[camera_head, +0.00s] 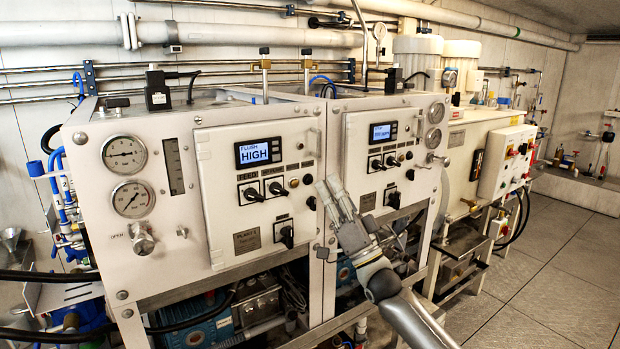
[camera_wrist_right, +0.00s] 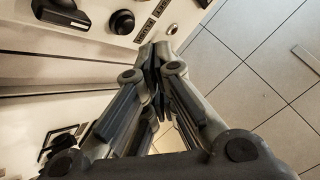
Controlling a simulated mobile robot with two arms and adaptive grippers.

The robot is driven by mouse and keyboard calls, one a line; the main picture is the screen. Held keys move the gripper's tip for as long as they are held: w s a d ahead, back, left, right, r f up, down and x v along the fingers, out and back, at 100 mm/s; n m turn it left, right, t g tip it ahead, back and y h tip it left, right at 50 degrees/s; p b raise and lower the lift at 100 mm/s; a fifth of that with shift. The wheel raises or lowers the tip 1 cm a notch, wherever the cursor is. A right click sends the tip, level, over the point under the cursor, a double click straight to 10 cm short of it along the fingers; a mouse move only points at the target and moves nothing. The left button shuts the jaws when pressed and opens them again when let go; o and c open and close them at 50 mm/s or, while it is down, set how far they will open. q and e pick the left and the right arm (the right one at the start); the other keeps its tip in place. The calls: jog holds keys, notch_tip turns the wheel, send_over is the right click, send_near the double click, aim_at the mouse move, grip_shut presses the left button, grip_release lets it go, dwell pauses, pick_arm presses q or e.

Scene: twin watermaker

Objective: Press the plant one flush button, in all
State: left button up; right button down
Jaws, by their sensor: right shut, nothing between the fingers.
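The plant one panel (camera_head: 212,170) is the left white panel. Its lit display (camera_head: 258,151) reads FLUSH HIGH. My left gripper is not in view.
A second panel (camera_head: 385,155) with its own display and switches is right of my gripper. Pressure gauges (camera_head: 125,155) are on the left. A black rotary knob (camera_head: 287,236) is low on the plant one panel. Open tiled floor (camera_head: 540,270) lies at right.

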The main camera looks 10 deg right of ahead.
jog(key=shift+s+d+r+p, duration=0.1)
jog(key=shift+s+d+p, duration=0.1)
jog(key=shift+s, duration=0.35)
jog(key=shift+s+d+f+p, duration=0.1)
jog(key=shift+s+d+p, duration=0.15)
jog(key=shift+s, duration=0.35)
jog(key=shift+s+d+r+p, duration=0.1)
jog(key=shift+s+d+p, duration=0.1)
jog(key=shift+s, duration=0.35)
